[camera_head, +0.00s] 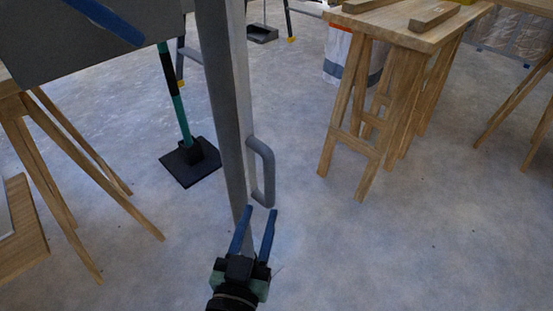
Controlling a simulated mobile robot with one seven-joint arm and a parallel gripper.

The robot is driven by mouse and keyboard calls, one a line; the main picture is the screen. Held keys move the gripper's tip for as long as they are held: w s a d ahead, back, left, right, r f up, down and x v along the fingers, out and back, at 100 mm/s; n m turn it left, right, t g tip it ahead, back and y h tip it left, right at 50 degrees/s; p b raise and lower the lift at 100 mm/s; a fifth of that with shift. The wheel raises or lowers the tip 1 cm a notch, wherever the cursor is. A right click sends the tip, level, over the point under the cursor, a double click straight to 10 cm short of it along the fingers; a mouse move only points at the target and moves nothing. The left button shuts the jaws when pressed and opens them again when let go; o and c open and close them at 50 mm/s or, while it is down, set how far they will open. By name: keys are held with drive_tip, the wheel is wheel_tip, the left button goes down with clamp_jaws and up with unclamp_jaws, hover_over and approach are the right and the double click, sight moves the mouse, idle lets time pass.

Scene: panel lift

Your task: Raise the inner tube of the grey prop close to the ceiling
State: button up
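The grey prop (226,95) stands as a long upright post left of the middle, its top cut off by the picture's upper edge. A bent grey handle (267,170) sticks out from its right side. My gripper (260,210) is at the bottom middle, its two blue fingers pointing up and apart, with nothing held between them. The fingertips show just below the lower end of the handle, one in front of the post and one right of it. I cannot tell the depth gap between them. The prop's foot is hidden behind my gripper. The ceiling is out of view.
A grey board (60,50) fills the upper left. A green and black post (180,105) stands on a black square foot (190,162). Wooden trestles stand at left (60,150) and right (390,100), the right one under a worktop (400,22). Floor right of my gripper is clear.

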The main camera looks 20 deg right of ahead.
sight(273, 171)
drive_tip(key=b+x, duration=0.1)
drive_tip(key=x, duration=1.1)
drive_tip(key=shift+s+r, duration=0.1)
clamp_jaws()
idle(1.0)
